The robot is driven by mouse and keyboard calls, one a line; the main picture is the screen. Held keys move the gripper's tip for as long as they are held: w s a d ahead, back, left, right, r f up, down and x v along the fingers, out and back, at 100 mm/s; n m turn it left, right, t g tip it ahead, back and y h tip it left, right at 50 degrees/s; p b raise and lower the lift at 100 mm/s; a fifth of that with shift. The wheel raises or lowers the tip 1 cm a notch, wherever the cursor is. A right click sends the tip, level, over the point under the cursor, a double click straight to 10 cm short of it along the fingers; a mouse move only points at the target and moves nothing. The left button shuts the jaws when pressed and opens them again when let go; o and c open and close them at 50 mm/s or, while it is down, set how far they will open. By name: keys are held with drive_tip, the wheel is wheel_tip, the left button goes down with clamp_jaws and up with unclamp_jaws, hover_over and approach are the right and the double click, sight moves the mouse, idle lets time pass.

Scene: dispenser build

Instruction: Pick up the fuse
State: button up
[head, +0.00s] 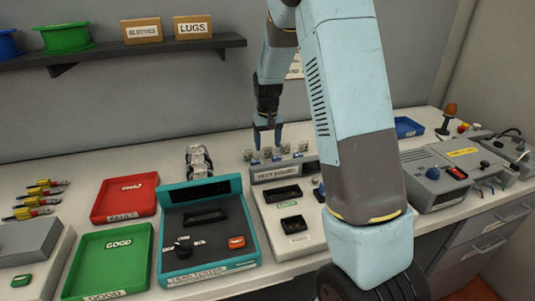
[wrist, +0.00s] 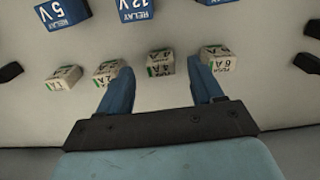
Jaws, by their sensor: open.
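Several small beige fuses with green marks stand in a row in the wrist view. They include one marked 1A (wrist: 64,77), one marked 2A (wrist: 108,72), a middle one that seems to read 4A (wrist: 160,63) and one marked 6A (wrist: 216,58). My gripper (wrist: 164,75) is open and empty. The middle fuse lies just beyond and between its fingertips; the 2A and 6A fuses are close to the left and right fingertips. In the head view my gripper (head: 267,141) points down over the row on the dispenser (head: 284,172). Contact cannot be told.
Blue relays marked 5 V (wrist: 63,12) and 12 V (wrist: 137,9) stand beside the fuses. A teal tester (head: 208,235), a red tray (head: 125,197) and a green GOOD tray (head: 113,262) are to the left. A grey machine (head: 440,180) is to the right. A shelf (head: 120,53) hangs behind.

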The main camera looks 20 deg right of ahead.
sight(267, 148)
drive_tip(key=shift+f, duration=1.8)
drive_tip(key=shift+c, duration=0.3)
drive_tip(key=c, duration=1)
drive_tip(key=shift+r, duration=0.15)
